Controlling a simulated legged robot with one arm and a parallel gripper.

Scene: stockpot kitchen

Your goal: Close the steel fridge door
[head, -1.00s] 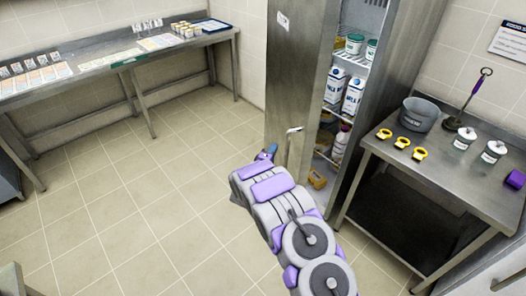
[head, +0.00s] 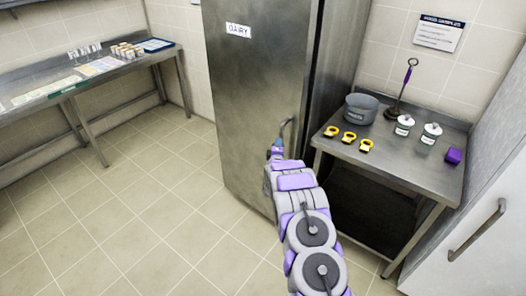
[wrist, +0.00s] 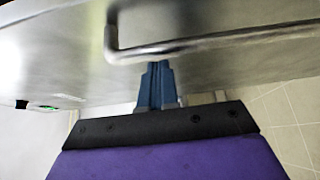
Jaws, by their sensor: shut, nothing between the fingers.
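The steel fridge door (head: 255,85) has a DAIRY label and covers the fridge opening in the head view. No shelves or food show. I cannot tell whether a thin gap is left at its edge. The door's bent metal handle (head: 288,130) is near its right edge; it also crosses the top of the wrist view (wrist: 210,42). My gripper (head: 276,150) is at the door front beside the handle. In the wrist view its blue fingers (wrist: 157,70) are together, empty, close to the door face and just below the handle bar. Contact is unclear.
A steel table (head: 400,165) right of the fridge bears a grey pot (head: 361,109), yellow rings, two jars and a purple block. A long steel counter (head: 90,85) is along the left wall. The tiled floor (head: 140,220) is clear. A white cabinet (head: 470,240) is at right.

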